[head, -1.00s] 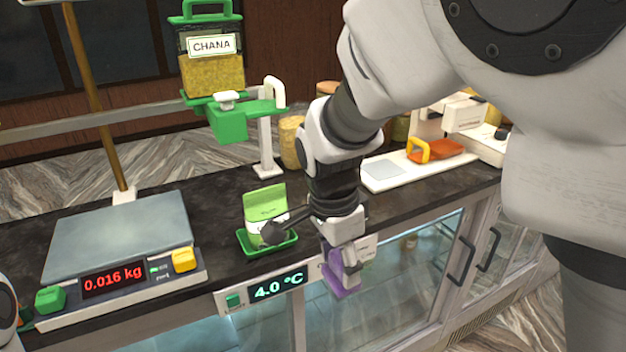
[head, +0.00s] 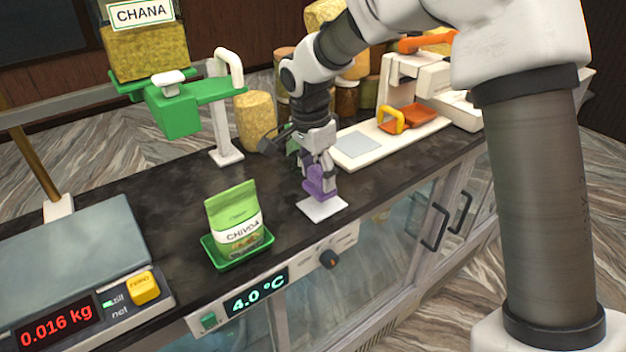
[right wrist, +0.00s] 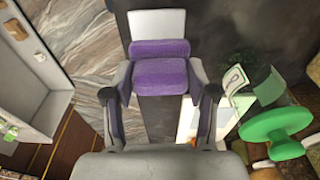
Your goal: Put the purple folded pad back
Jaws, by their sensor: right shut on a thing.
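The purple folded pad (head: 318,180) is held in my right gripper (head: 312,170), upright over a small white square plate (head: 322,208) on the dark counter. In the right wrist view the pad (right wrist: 160,75) sits between the two fingers of the gripper (right wrist: 160,88), which are shut on it. The white plate (right wrist: 157,23) shows just beyond the pad. I cannot tell whether the pad touches the plate. My left gripper is not in view.
A green CHIVDA packet (head: 235,220) stands in a green tray (head: 238,256) left of the plate. The scale (head: 70,255) reads 0.016 kg. A green dispenser arm (head: 185,105), jars and a white sealer board (head: 350,147) stand behind. Dark counter (head: 180,195) is clear between them.

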